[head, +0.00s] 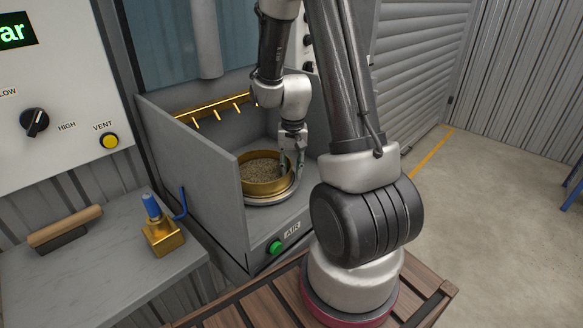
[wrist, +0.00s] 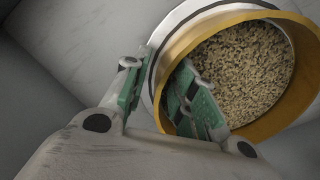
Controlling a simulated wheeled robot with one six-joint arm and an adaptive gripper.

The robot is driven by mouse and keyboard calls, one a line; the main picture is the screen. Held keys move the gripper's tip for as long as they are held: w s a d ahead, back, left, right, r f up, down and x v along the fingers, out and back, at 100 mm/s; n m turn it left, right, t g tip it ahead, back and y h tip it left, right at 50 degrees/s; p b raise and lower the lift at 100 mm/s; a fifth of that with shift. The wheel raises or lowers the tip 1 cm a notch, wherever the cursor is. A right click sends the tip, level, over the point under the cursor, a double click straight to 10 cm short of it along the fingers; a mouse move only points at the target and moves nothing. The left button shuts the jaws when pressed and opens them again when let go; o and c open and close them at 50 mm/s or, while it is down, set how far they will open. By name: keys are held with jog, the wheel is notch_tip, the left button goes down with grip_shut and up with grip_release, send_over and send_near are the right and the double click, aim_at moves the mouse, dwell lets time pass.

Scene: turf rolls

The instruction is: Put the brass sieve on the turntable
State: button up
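The brass sieve (head: 264,187), a round pan with a gold wall and tan grain inside, sits on the pale round turntable (head: 272,203) in the grey booth. In the wrist view the sieve (wrist: 270,128) fills the upper right, with the turntable's pale rim (wrist: 158,48) showing past its left side. My gripper (head: 292,163) reaches down at the sieve's right edge. In the wrist view my gripper (wrist: 162,98) has one green-padded finger inside the sieve and the other outside its wall. The fingers stand apart, with the wall between them.
The grey booth (head: 190,165) has walls around the turntable and a brass nozzle bar (head: 212,107) at the back. A green AIR button (head: 276,247) is on its front.

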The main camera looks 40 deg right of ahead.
notch_tip(320, 180, up, 12)
jog(key=s+a+r+n+t, duration=0.2)
jog(key=s+a+r+n, duration=0.1)
jog(key=s+r, duration=0.4)
jog(key=s+a+r+n+t, duration=0.2)
jog(key=s+r, duration=0.4)
jog(key=s, duration=0.4)
jog(key=shift+s+a+r+n, duration=0.4)
jog(key=shift+a+n, duration=0.35)
jog(key=shift+n, duration=0.15)
jog(key=shift+w, duration=0.1)
